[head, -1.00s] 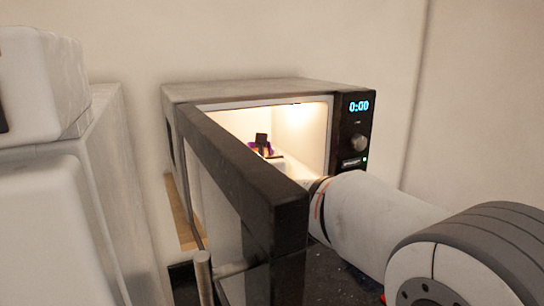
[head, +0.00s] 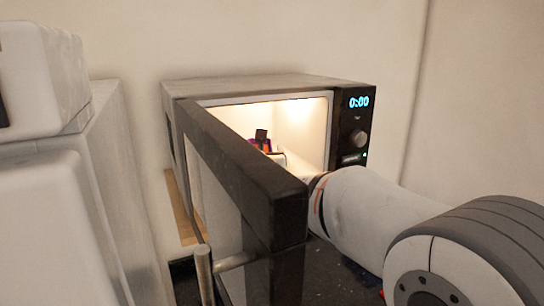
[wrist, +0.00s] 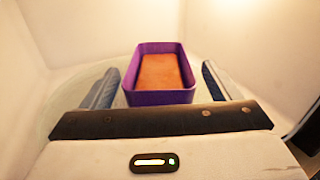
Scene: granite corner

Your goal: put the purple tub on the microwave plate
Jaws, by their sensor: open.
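The purple tub (wrist: 160,97), a rectangular open box with an orange-brown filling, is inside the lit microwave (head: 270,84). It appears to rest on the pale glass microwave plate (wrist: 62,100), whose rim shows faintly to the left in the wrist view. My gripper (wrist: 159,72) is open, with one blue-grey finger on each side of the tub and a visible gap to both walls. In the head view the tub (head: 262,144) is small and partly hidden by my gripper and the microwave door.
The microwave door (head: 245,160) stands open toward me, its edge close to my arm. The control panel (head: 357,130) reads 0:00 on the right. Pale inner walls (wrist: 75,35) enclose the gripper. A white appliance (head: 60,190) stands at the left.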

